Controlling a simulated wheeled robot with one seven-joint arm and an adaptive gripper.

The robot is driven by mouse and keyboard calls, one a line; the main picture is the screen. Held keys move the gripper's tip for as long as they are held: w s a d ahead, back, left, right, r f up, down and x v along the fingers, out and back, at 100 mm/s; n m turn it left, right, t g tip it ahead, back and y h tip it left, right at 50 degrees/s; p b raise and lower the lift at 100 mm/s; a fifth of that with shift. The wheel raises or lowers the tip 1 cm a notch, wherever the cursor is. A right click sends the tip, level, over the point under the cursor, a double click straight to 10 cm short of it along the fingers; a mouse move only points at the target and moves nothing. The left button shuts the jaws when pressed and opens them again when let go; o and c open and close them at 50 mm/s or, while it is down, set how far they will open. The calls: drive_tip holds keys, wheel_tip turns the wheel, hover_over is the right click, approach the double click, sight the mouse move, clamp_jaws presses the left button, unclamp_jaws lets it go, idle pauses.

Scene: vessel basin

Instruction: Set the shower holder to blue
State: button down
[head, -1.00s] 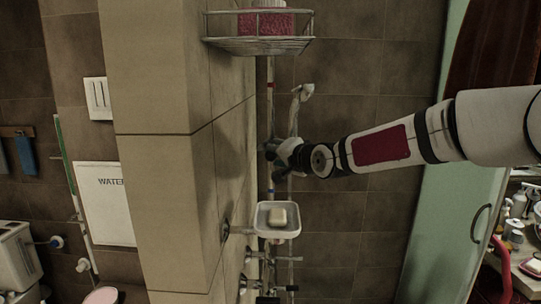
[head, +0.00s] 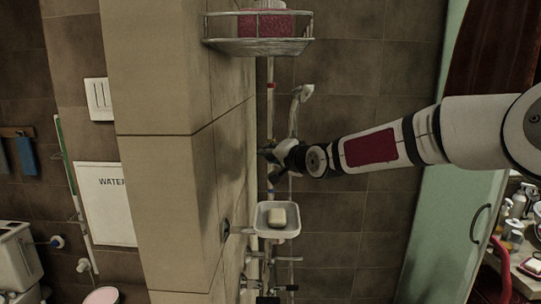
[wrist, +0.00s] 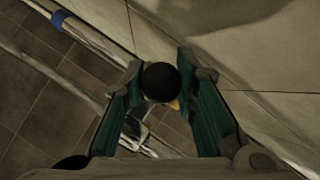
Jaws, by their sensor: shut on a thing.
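The shower rail (head: 270,118) runs upright along the tiled wall in the head view, with a red band (head: 270,86) high on it. A blue band (wrist: 60,19) on the rail shows at the upper left of the wrist view. The shower head (head: 303,92) is above and right of my gripper (head: 270,160). In the wrist view my gripper (wrist: 161,78) has its teal pads on both sides of a round black knob (wrist: 161,84), and is shut on it. The knob appears to belong to the shower holder, whose body is mostly hidden by the gripper.
A soap dish (head: 278,231) with a bar of soap (head: 277,216) juts out below my gripper. A wire basket (head: 258,47) hangs above. Taps (head: 287,259) are below the dish. The tiled pillar (head: 155,200) stands close on the left. A green panel (head: 445,215) is at right.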

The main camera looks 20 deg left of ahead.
drive_tip(key=shift+w+r, duration=0.1)
wheel_tip(320, 180, down, 16)
drive_tip(key=b, duration=0.4)
idle(0.3)
idle(0.3)
drive_tip(key=c, duration=1.3)
unclamp_jaws()
drive_tip(key=shift+w, duration=0.15)
drive_tip(key=v, duration=1.2)
drive_tip(key=shift+s, duration=0.2)
